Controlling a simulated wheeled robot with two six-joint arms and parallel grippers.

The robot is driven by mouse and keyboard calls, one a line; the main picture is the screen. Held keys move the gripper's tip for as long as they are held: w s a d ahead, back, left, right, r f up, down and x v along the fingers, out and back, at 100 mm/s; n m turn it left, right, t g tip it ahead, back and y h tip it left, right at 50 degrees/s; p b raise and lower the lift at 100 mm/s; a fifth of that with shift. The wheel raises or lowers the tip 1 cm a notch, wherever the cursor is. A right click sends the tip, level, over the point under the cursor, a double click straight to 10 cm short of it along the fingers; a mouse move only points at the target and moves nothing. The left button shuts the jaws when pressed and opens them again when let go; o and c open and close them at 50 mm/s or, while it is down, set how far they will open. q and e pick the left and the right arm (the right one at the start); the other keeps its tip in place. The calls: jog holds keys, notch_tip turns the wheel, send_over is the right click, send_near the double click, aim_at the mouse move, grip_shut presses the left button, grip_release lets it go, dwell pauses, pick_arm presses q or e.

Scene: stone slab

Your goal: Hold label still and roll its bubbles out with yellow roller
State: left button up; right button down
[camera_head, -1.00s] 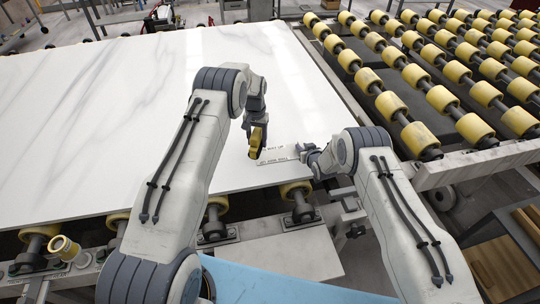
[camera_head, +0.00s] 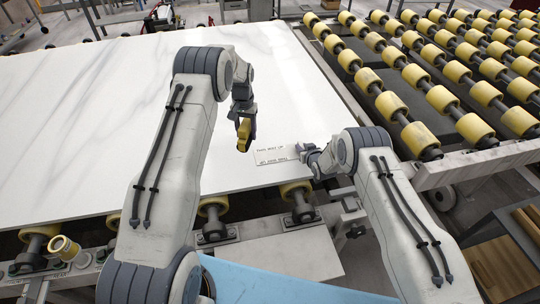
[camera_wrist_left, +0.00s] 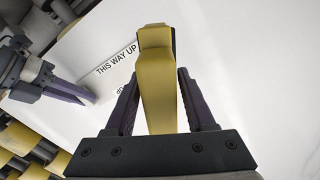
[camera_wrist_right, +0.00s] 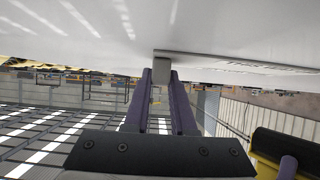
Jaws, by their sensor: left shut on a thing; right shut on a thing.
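The white label (camera_head: 270,152), printed "THIS WAY UP", lies near the right front corner of the marble-look slab (camera_head: 100,150). Its text also shows in the left wrist view (camera_wrist_left: 113,64). My left gripper (camera_head: 243,118) is shut on the yellow roller (camera_head: 244,130), which is just past the label's left end; the roller fills the space between the fingers in the left wrist view (camera_wrist_left: 156,85). I cannot tell whether it touches the slab. My right gripper (camera_head: 304,150) is at the label's right end, shut on a small grey end piece (camera_wrist_right: 160,70), apparently part of the label.
A roller conveyor (camera_head: 440,75) with rows of yellow wheels stands to the right, beyond a gap and a metal rail. More yellow wheels (camera_head: 213,206) sit under the slab's front edge. The slab left of my left arm is clear.

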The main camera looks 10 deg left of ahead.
pick_arm(q)
grip_shut()
pick_arm(e)
jog(key=c, duration=0.7)
grip_release()
jog(key=shift+o, duration=0.2)
jog(key=v, duration=1.2)
